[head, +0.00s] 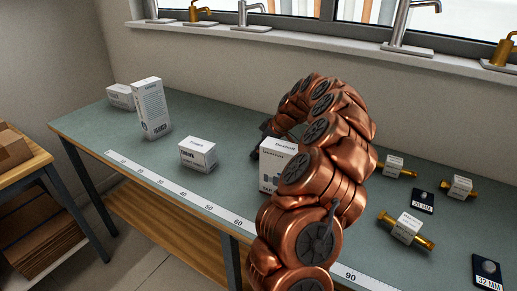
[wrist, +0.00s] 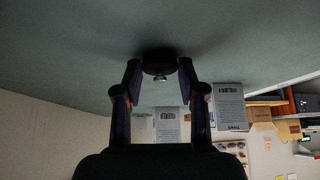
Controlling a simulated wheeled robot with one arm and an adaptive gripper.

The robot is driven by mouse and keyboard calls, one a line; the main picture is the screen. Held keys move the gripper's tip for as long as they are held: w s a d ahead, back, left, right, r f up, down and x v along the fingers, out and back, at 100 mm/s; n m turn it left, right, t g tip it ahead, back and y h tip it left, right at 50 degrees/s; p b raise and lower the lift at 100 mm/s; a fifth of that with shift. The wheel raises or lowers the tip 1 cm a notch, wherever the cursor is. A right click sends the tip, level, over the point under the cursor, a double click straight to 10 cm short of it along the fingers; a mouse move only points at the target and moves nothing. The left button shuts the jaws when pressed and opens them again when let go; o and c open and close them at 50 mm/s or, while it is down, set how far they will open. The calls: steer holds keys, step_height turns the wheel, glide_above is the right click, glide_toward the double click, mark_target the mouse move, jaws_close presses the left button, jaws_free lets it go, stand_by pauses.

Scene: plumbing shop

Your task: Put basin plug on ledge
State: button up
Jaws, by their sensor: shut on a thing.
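The basin plug (wrist: 159,58) shows in the wrist view as a dark round disc with a small metal knob. My gripper (wrist: 160,72) is shut on it, one finger on each side. The green surface fills the picture behind the plug; I cannot tell whether they touch. In the head view my copper arm reaches over the bench, and only a dark bit of my gripper (head: 264,140) shows at its left; the plug is hidden there. The pale ledge (head: 310,41) runs under the window at the back, above the bench.
Taps stand along the ledge, including a tall one (head: 402,25). The green bench (head: 235,125) holds a white box (head: 275,165) beside my arm, a small box (head: 198,153), a tall box (head: 150,108), and brass fittings (head: 407,229) at right.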

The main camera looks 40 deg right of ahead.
steer(key=shift+f, duration=0.1)
steer(key=o, duration=0.9)
steer(key=shift+c, duration=0.2)
